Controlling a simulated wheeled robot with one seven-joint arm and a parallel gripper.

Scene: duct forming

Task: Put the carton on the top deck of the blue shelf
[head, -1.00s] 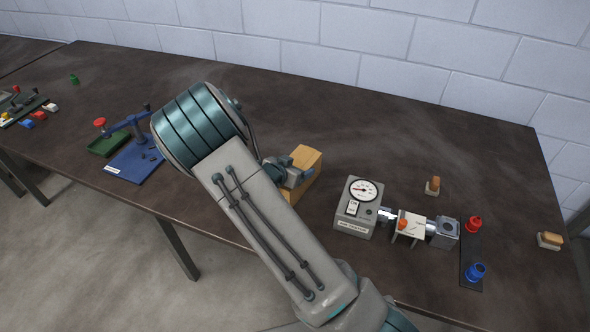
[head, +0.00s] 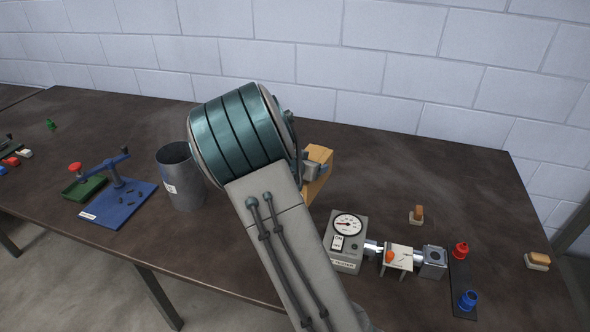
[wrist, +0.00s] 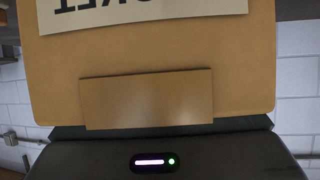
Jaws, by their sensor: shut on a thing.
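The carton (head: 318,180) is a tan box, partly hidden behind my arm in the head view. In the wrist view the carton (wrist: 240,70) fills most of the picture, with a pale label showing upside-down dark letters at the top. My gripper (head: 311,170) is shut on the carton; its fingers are mostly hidden. Whether the carton is clear of the table is hard to tell in the head view, but the wrist view shows wall on both sides of it. The blue shelf is not in view.
On the dark table (head: 400,170) stand a grey bin (head: 183,180), a blue lever fixture (head: 118,200), a green tray (head: 86,187) and a grey gauge box (head: 346,245). Red (head: 460,250) and blue (head: 468,300) knobs sit at the right. The back right of the table is open.

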